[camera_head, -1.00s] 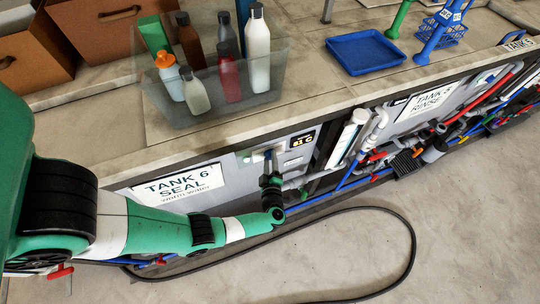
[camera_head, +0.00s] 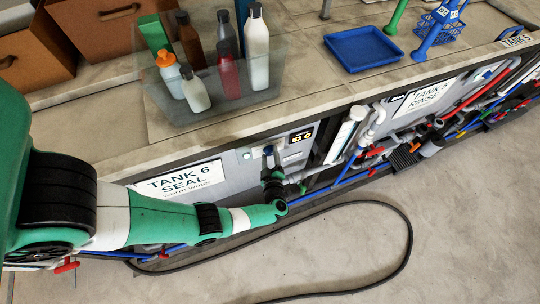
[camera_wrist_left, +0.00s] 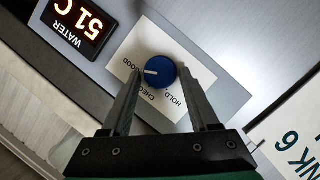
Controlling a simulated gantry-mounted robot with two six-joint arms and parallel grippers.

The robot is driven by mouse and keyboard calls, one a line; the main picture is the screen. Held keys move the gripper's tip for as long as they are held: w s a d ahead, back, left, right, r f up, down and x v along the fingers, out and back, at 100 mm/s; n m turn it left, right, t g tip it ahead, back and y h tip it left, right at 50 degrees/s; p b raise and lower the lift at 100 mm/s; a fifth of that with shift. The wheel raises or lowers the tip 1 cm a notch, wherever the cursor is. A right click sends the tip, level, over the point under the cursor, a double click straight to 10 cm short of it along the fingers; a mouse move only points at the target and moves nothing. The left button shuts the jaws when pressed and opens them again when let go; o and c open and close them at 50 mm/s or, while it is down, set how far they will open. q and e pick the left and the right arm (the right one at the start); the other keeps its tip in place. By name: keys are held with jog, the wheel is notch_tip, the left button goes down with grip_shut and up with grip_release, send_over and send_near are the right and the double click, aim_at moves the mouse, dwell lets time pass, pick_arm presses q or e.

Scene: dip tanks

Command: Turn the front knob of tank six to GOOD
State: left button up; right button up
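The blue knob (camera_wrist_left: 160,72) of tank six sits on a white plate lettered GOOD, CHECK and HOLD in the left wrist view. Its white mark points left in that picture, to the space between GOOD and CHECK. My left gripper (camera_wrist_left: 161,71) is open, with one finger on each side of the knob; a small gap shows at the left finger, and contact at the right one is unclear. In the head view my left gripper (camera_head: 269,156) is at the tank's front panel, beside the TANK 6 SEAL sign (camera_head: 180,181). My right gripper is not in view.
A lit water display (camera_wrist_left: 80,22) reading 51 C is beside the knob plate. Pipes and valves (camera_head: 370,150) run along the front to the right. A clear bin of bottles (camera_head: 275,92) and a blue tray (camera_head: 362,50) stand on the counter. A black hose (camera_head: 408,235) lies on the floor.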

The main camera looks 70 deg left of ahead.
pick_arm(q)
jog(key=shift+o, duration=0.9)
jog(key=shift+d+r, duration=0.1)
jog(key=shift+d, duration=0.05)
jog(key=p+v, duration=0.2)
jog(key=v, duration=0.9)
jog(key=shift+s, duration=0.15)
